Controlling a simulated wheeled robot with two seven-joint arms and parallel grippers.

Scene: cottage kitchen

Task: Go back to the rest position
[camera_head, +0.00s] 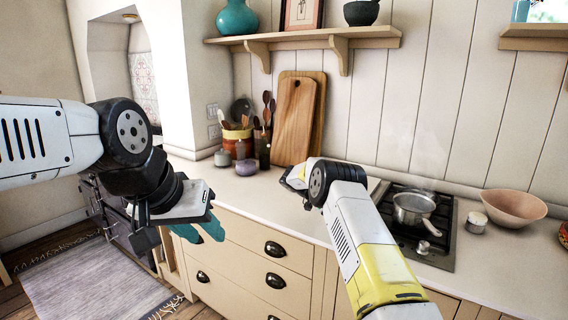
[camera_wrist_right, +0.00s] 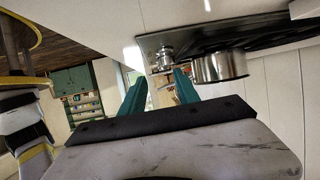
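My left gripper (camera_head: 200,231) hangs at the left in the head view, in front of the cream drawers. Its teal fingers point down and look apart, with nothing between them. My right arm reaches up over the counter in the head view, and its hand is mostly hidden behind its own wrist. In the right wrist view the teal fingers of my right gripper (camera_wrist_right: 158,84) are spread apart with nothing held between them.
The counter (camera_head: 255,198) holds a hob with a steaming pot (camera_head: 413,208), a jar (camera_head: 476,222) and a pink bowl (camera_head: 514,207). Cutting boards (camera_head: 294,122) and a utensil crock (camera_head: 237,141) stand at the back. A rug (camera_head: 95,284) lies at lower left.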

